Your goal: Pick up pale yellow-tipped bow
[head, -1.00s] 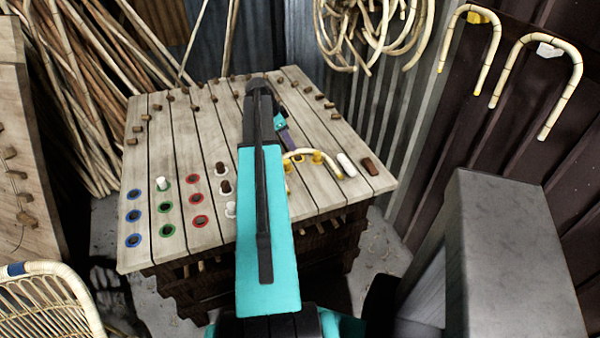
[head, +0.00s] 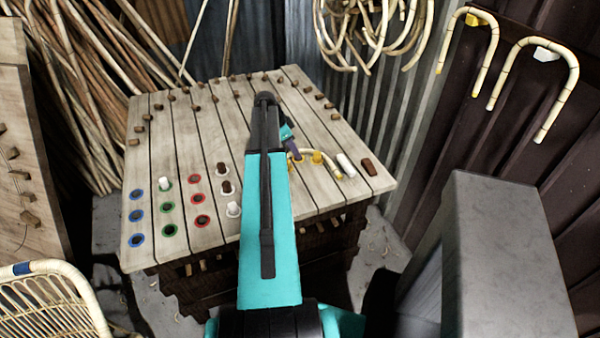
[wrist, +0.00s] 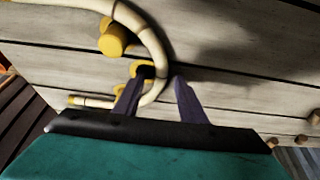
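The pale yellow-tipped bow (head: 331,163) lies on the plank bench, curved around yellow pegs (head: 317,157). In the wrist view the bow (wrist: 154,40) arcs down from the top, and one short end with a yellow tip reaches to the left. My gripper (wrist: 158,80) is open, with one purple finger on each side of the bow's bend. Whether the fingers touch the bow cannot be told. In the head view my gripper (head: 293,148) is at the bow's left part and covers some of it.
A white peg (head: 346,164) and a brown peg (head: 369,167) stand right of the bow. Coloured rings (head: 167,207) with some pegs are at the bench's left front. Two more bows (head: 470,45) hang on the right wall. A grey block (head: 505,240) stands at front right.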

